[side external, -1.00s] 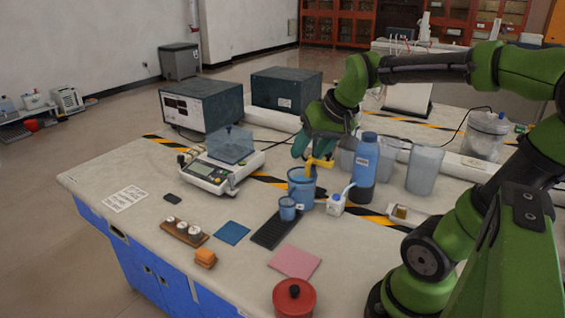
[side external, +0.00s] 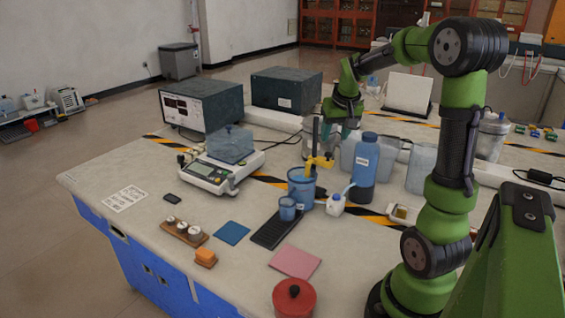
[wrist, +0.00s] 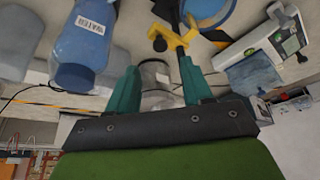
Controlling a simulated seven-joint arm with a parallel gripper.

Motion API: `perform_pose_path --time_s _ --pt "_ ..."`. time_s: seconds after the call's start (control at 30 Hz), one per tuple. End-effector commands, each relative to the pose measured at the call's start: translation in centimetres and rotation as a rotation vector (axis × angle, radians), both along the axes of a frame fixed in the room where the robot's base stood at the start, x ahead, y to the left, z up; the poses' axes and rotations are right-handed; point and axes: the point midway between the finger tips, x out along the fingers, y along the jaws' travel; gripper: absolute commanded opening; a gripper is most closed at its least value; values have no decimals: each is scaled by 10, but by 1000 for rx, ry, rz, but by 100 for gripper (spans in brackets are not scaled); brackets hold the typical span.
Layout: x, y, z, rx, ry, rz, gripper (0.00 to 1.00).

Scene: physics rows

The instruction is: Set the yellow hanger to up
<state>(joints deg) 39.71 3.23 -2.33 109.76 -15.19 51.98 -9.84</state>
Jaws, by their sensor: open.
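The yellow hanger (side external: 320,162) sits on a dark upright rod (side external: 316,132), over the rim of a blue bucket (side external: 301,186). The hanger also shows in the wrist view (wrist: 172,38), above and between the fingers. My gripper (side external: 343,132) is behind and to the right of the rod in the side view, above the hanger's height. Its teal fingers (wrist: 158,72) are apart, with nothing held between them. In the wrist view the right finger overlaps the rod's line; I cannot tell if they touch.
A blue bottle (side external: 365,162) stands close to the right of the hanger, with clear containers (side external: 421,168) beyond it. A balance (side external: 222,172) is at left, and a small white bottle (side external: 335,204) stands beside the bucket. The air above the hanger is free.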

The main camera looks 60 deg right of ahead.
Motion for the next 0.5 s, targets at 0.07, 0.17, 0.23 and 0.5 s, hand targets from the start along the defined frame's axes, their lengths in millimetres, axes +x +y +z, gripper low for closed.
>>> perform_pose_path --time_s 0.07,0.17,0.23,0.5 --pt "4 -4 -18 3 4 0 50" --pt "9 -10 -35 4 4 0 50" --pt "12 -13 -46 4 4 0 50" --pt "19 -19 -65 1 -1 0 50"
